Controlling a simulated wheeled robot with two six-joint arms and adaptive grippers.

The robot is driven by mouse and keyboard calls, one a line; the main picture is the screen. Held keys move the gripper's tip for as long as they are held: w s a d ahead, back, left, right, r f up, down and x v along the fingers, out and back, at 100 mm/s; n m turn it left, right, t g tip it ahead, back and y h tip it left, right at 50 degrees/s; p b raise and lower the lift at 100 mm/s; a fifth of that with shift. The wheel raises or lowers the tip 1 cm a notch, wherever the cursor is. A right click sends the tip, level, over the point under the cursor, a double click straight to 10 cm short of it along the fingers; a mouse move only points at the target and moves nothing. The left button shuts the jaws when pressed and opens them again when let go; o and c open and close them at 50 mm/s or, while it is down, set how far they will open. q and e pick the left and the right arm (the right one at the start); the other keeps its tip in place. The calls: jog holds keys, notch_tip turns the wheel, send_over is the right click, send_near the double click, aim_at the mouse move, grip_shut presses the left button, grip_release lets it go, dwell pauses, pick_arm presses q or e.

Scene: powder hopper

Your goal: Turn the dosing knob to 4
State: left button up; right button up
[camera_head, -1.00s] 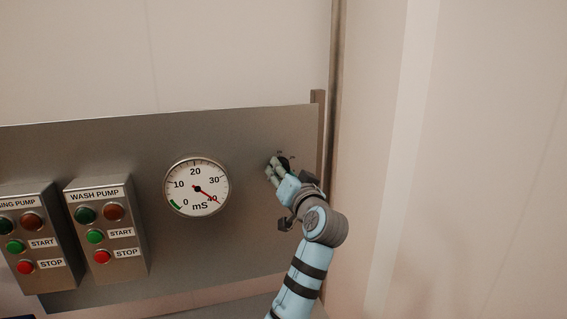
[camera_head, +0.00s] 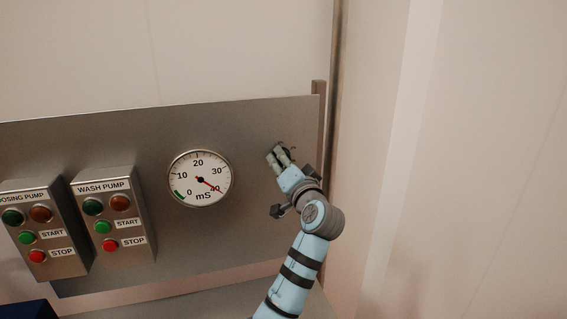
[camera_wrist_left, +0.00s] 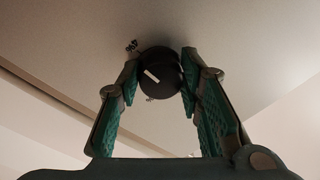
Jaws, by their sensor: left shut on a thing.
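The dosing knob (camera_wrist_left: 161,73) is black and round with a white pointer line, and sits on the metal panel in the left wrist view. My left gripper (camera_wrist_left: 160,80) has its green-padded fingers on either side of the knob, shut on it. The white line slants from upper left to lower right in that view. In the head view my left gripper (camera_head: 279,157) is at the panel's upper right and mostly hides the knob. My right gripper is not in view.
A round mS gauge (camera_head: 201,179) is left of the gripper, its red needle near 40. The wash pump box (camera_head: 108,215) and dosing pump box (camera_head: 44,230) stand further left. A vertical post (camera_head: 318,140) is close on the right.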

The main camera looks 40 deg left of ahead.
pick_arm(q)
jog(key=o, duration=1.2)
jog(key=shift+c, duration=0.2)
jog(key=v, duration=0.7)
jog(key=shift+s+d, duration=0.2)
jog(key=shift+a+f, duration=0.1)
jog(key=shift+a, duration=0.05)
